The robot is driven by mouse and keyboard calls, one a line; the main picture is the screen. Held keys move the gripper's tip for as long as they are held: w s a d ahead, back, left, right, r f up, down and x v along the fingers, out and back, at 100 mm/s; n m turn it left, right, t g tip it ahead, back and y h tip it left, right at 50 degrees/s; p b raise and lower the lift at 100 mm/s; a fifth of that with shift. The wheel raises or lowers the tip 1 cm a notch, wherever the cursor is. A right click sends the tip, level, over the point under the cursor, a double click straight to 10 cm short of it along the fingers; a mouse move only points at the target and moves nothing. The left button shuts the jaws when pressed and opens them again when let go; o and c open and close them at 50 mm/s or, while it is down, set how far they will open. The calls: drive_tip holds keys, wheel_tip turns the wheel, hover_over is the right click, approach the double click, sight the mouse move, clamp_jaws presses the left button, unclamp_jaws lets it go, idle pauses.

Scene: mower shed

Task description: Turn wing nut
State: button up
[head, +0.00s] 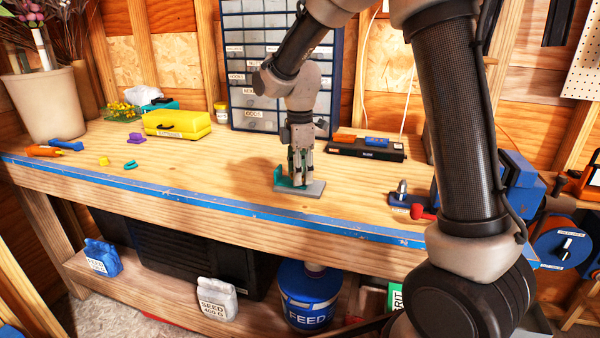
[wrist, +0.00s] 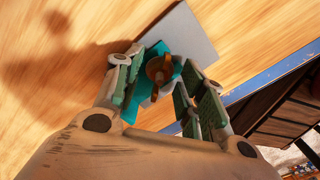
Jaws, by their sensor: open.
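A brown, rounded wing nut (wrist: 159,68) shows in the wrist view on top of a teal bracket (wrist: 133,101). The bracket stands on a flat grey plate (wrist: 190,30) on the workbench; bracket (head: 279,178) and plate (head: 314,192) also show in the head view. My gripper (head: 300,171) points down over the plate. In the wrist view my gripper (wrist: 163,76) is open, its green-padded fingers on either side of the nut with gaps visible. Whether a finger touches the bracket I cannot tell. In the head view the nut is hidden behind my fingers.
The wooden workbench (head: 200,166) has a blue front edge. A black tray (head: 365,150) lies behind my gripper to the right. A blue vise (head: 515,180) and a red-handled tool (head: 424,212) are to the right. A yellow case (head: 177,123) stands back left.

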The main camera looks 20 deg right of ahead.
sight(303, 183)
wheel_tip(303, 183, up, 12)
drive_tip(key=shift+f, duration=0.15)
idle(2.7)
drive_tip(key=s+d+m+t, duration=0.1)
drive_tip(key=s+d+m, duration=0.4)
drive_tip(key=s, duration=0.4)
drive_tip(key=s+d+m+t, duration=0.2)
drive_tip(key=s+d+m, duration=0.3)
drive_tip(key=s+m, duration=0.2)
drive_tip(key=s+d+m+t, duration=0.1)
drive_tip(key=s+d+m, duration=0.4)
drive_tip(key=s, duration=0.6)
drive_tip(key=shift+d+m, duration=0.2)
drive_tip(key=shift+m, duration=0.2)
